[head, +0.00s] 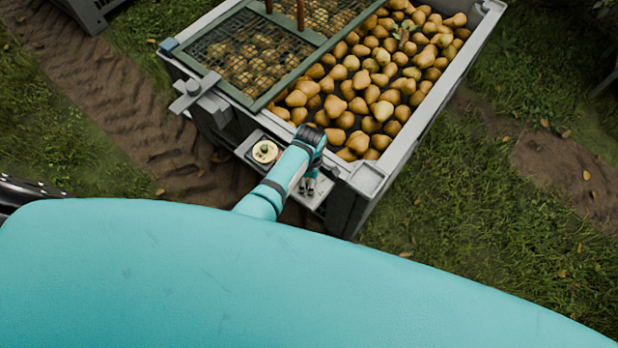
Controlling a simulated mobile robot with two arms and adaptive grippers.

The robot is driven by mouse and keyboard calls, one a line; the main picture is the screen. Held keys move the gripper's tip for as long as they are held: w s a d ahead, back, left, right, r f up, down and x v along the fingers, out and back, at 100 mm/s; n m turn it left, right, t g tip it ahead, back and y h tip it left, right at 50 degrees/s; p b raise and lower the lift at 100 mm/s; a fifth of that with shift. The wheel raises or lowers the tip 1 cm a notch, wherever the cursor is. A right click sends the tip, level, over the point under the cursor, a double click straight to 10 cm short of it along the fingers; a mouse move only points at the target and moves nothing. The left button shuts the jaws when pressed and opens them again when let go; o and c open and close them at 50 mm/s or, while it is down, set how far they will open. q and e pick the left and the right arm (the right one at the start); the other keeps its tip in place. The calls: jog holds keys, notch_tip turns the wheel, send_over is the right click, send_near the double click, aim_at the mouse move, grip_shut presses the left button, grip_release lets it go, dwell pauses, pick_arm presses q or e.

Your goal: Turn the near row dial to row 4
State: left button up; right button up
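A round cream dial (265,151) with a darker knob in its middle sits on a pale grey panel (243,147) on the near side of the pear crate. Its markings are too small to read. My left gripper (307,190) points down over the right part of this panel, to the right of the cream dial and apart from it. Its dark fingers are small here, and I cannot tell how far apart they are. My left forearm and wrist hide the middle of the panel. My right gripper is not in view.
A large grey crate (424,116) full of pears stands behind the panel. A green-framed mesh lid (308,61) covers its left part. A grey T-shaped bracket (194,93) sticks out at its left corner. Grass and a muddy track surround it. My teal body fills the foreground.

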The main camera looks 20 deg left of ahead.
pick_arm(q)
jog(key=c, duration=1.1)
jog(key=shift+o, duration=0.2)
